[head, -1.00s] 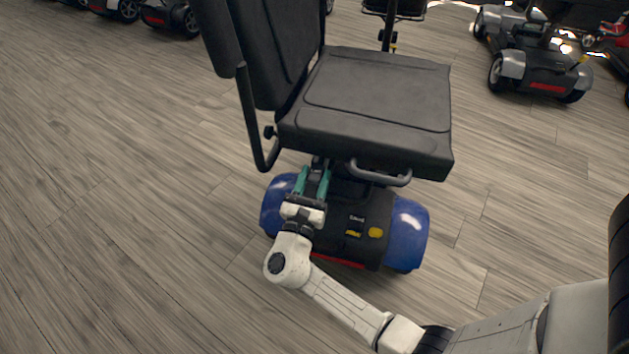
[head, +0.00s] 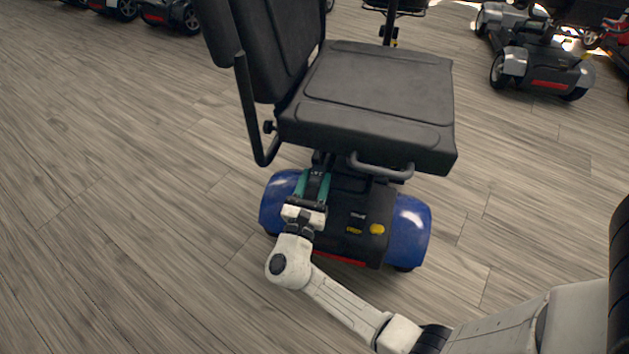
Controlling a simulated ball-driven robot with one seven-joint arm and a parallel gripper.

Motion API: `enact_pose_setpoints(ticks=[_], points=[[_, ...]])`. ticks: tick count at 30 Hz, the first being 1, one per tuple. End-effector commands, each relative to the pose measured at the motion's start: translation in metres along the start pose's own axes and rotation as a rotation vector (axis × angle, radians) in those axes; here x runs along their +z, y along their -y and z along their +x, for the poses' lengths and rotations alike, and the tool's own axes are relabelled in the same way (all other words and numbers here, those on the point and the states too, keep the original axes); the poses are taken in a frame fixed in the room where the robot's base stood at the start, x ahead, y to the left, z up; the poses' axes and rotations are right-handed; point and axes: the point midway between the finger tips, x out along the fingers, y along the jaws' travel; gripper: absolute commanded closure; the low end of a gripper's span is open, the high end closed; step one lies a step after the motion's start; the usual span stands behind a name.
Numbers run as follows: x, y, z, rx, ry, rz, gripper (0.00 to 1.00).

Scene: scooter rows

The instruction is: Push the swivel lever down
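The scooter's black seat (head: 375,90) stands above a rear body with blue fenders (head: 408,232). A grey looped bar (head: 382,172) sticks out under the seat's near edge. My gripper (head: 316,176) is left of this bar, with its green fingers pointing up under the seat. The fingers are apart, with a dark part showing between them; I cannot tell if they touch it. The swivel lever cannot be made out clearly; the seat edge and my fingers hide much of that area.
A yellow knob (head: 377,229) sits on the rear body. Another scooter (head: 540,70) stands at the far right. The wooden floor (head: 110,200) at left is clear.

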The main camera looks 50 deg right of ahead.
Motion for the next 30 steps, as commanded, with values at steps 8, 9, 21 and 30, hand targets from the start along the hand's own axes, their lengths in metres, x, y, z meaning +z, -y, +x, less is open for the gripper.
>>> enact_pose_setpoints(ticks=[8, 9, 21, 30], points=[[0.001, 0.000, 0.000, -0.001, 0.003, 0.000, 0.36], [0.001, 0.000, 0.000, -0.001, 0.003, 0.000, 0.36], [0.003, -0.001, -0.034, 0.004, 0.003, -0.001, 0.36], [0.002, -0.001, -0.089, 0.003, 0.003, 0.000, 0.36]])
